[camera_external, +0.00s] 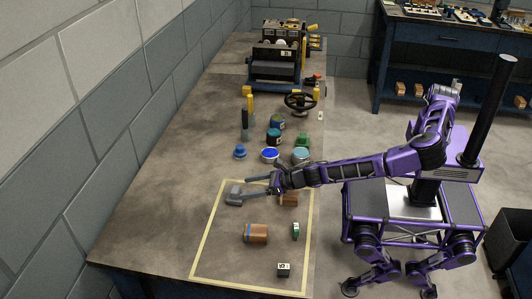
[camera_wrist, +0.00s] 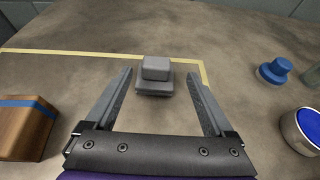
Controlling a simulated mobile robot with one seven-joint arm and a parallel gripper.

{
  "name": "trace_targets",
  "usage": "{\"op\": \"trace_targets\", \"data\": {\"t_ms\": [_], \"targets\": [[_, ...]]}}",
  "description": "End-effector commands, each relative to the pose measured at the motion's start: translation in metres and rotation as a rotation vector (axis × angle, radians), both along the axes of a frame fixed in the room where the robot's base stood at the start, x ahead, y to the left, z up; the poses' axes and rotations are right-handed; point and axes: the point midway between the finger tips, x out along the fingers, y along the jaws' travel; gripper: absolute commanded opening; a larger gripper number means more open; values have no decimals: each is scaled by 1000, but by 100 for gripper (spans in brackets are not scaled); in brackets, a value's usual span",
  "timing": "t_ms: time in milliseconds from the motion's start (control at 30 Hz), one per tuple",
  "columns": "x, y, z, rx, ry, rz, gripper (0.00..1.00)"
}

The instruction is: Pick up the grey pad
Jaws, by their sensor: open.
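The grey pad (camera_external: 234,194) lies near the taped area's upper left corner on the bench. In the wrist view the pad (camera_wrist: 155,86) is a dark grey slab with a smaller, lighter block on top. My gripper (camera_external: 252,187) is open, with its fingers pointing left toward the pad. In the wrist view my gripper (camera_wrist: 160,80) has one finger on each side of the pad in the picture, with clear space on both sides. I cannot tell how far the fingertips are from the pad. Nothing visible is held.
A brown block with a blue band (camera_external: 256,233), a green item (camera_external: 295,230), a dark box (camera_external: 283,269) and a brown block (camera_external: 289,200) under my arm share the taped area. A blue stamp-like piece (camera_external: 240,152) and several cans, including a blue-topped one (camera_external: 270,155), stand beyond it.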

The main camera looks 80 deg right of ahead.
Motion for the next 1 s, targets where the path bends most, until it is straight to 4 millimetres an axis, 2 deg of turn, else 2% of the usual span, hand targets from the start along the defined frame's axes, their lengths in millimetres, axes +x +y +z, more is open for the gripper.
{"op": "trace_targets", "data": {"t_ms": [300,633,1000], "targets": [[38,4,-16,1,0,0,88],[42,5,-17,0,1,0,86],[42,5,-17,0,0,0,19]]}}
